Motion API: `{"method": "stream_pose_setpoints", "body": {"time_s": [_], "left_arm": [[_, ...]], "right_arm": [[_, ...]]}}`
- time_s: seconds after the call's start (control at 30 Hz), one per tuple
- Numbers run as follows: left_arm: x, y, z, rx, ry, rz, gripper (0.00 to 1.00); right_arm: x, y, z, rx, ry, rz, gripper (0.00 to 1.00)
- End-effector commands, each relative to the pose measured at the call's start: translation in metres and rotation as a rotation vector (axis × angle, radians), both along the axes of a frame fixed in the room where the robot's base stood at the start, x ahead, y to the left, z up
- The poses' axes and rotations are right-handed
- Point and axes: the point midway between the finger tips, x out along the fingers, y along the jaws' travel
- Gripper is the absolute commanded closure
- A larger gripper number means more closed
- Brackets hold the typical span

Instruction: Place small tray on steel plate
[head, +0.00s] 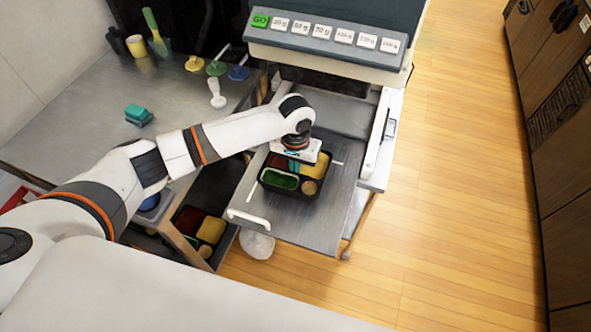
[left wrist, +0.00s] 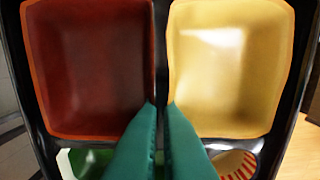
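The small tray (head: 292,196) is black, with red, yellow, green and smaller compartments. It lies over the steel plate (head: 317,224), the pulled-out metal surface under the machine, and looks flat on it; I cannot tell whether its base touches. My left gripper (head: 293,166) reaches down into the tray from above. In the left wrist view its teal fingers (left wrist: 160,112) are close together on the dark divider between the red compartment (left wrist: 90,65) and the yellow compartment (left wrist: 228,65). They look shut on that divider. My right gripper is out of view.
A machine with a GO button (head: 260,20) stands behind the plate. At left, a grey counter (head: 85,105) holds a teal block (head: 138,113), cups and colored tools. Another tray with red and yellow compartments (head: 211,229) sits on a lower shelf. Wooden floor is clear at right.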

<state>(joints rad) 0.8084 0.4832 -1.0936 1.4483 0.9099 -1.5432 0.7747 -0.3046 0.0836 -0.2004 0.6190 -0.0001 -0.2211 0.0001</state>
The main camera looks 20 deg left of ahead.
Motion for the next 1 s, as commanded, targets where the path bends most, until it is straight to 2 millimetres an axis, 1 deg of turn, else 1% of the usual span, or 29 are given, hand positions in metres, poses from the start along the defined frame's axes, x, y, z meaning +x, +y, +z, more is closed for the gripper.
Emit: {"method": "stream_pose_setpoints", "body": {"time_s": [0.03,0.13,0.47,0.5,0.57,0.6,0.63,0.87,1.0], "left_arm": [[0.0,0.0,-0.008,0.001,0.003,0.001,1.0],[0.0,0.0,-0.019,0.0,0.001,0.001,1.0],[0.0,0.0,-0.022,0.0,0.0,0.001,1.0],[0.0,0.0,-0.022,0.0,0.0,0.001,0.93],[0.0,0.0,-0.022,0.0,0.0,0.0,0.83],[0.0,0.0,-0.022,0.0,0.0,0.0,0.77],[0.0,0.0,-0.022,0.0,0.0,0.0,0.74],[0.0,0.0,-0.022,0.0,0.0,0.001,0.74],[0.0,0.0,-0.015,-0.001,-0.002,0.0,0.74]], "right_arm": [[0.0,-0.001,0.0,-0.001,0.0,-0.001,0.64],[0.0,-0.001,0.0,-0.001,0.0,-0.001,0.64],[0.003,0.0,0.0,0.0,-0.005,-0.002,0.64],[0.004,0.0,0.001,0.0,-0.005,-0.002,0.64],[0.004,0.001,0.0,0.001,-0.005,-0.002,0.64],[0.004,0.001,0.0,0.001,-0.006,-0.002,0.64],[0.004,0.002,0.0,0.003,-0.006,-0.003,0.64],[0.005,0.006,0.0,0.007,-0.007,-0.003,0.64],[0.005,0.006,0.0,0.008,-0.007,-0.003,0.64]]}}
